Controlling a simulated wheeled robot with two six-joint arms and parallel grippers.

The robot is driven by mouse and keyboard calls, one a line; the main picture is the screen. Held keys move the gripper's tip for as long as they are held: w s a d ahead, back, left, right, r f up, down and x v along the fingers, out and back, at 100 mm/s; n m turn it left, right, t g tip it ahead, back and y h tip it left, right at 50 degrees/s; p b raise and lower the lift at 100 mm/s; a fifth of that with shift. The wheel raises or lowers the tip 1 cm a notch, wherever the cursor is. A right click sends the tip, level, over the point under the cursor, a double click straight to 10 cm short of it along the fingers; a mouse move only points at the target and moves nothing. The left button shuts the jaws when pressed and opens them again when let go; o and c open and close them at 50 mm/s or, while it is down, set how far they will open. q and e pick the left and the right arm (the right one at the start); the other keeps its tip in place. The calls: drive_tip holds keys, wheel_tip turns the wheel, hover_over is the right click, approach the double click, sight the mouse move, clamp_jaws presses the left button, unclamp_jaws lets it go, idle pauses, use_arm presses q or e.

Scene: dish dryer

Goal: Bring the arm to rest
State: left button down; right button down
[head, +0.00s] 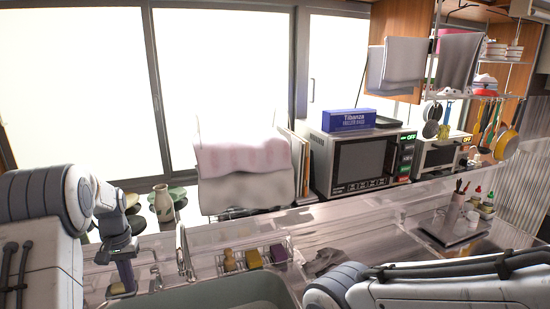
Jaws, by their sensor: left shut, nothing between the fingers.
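My left arm comes in from the left edge, bends at a large white and grey joint, and hangs its wrist downward. My left gripper (123,283) is shut and empty, pointing down by the left end of the sink (210,293). Its fingertips are small in the view, and I cannot tell whether they touch the counter. My right arm crosses the lower right corner, with a rounded joint by the sink's right side. My right gripper is not in view.
A faucet (183,252) and a wire rack with sponges (253,259) stand behind the sink. A vase (162,203), draped cloths (245,170), a microwave (362,160) and a blue box (348,120) are farther back. Utensils (486,125) hang at right.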

use_arm(q)
drive_tip(key=s+d+r+m, duration=0.1)
drive_tip(key=s+d+r, duration=0.1)
drive_tip(key=d, duration=0.5)
drive_tip(key=s+d+r+m, duration=0.2)
drive_tip(key=d+r, duration=0.1)
drive_tip(key=d, duration=0.4)
drive_tip(key=s+d+r+m, duration=0.1)
drive_tip(key=s+d+r, duration=0.15)
drive_tip(key=d, duration=0.45)
drive_tip(key=s+d+m, duration=0.2)
drive_tip(key=s+d, duration=0.2)
drive_tip(key=s, duration=0.3)
drive_tip(key=s+d+m, duration=0.2)
drive_tip(key=s+d, duration=0.2)
drive_tip(key=s, duration=0.4)
drive_tip(key=s+d+m+t+b, duration=0.1)
drive_tip(key=s+d, duration=0.3)
drive_tip(key=s, duration=0.4)
drive_tip(key=shift+s+f+m+h, duration=0.2)
drive_tip(key=shift+m+h, duration=0.2)
drive_tip(key=shift+m, duration=0.3)
drive_tip(key=shift+a, duration=0.1)
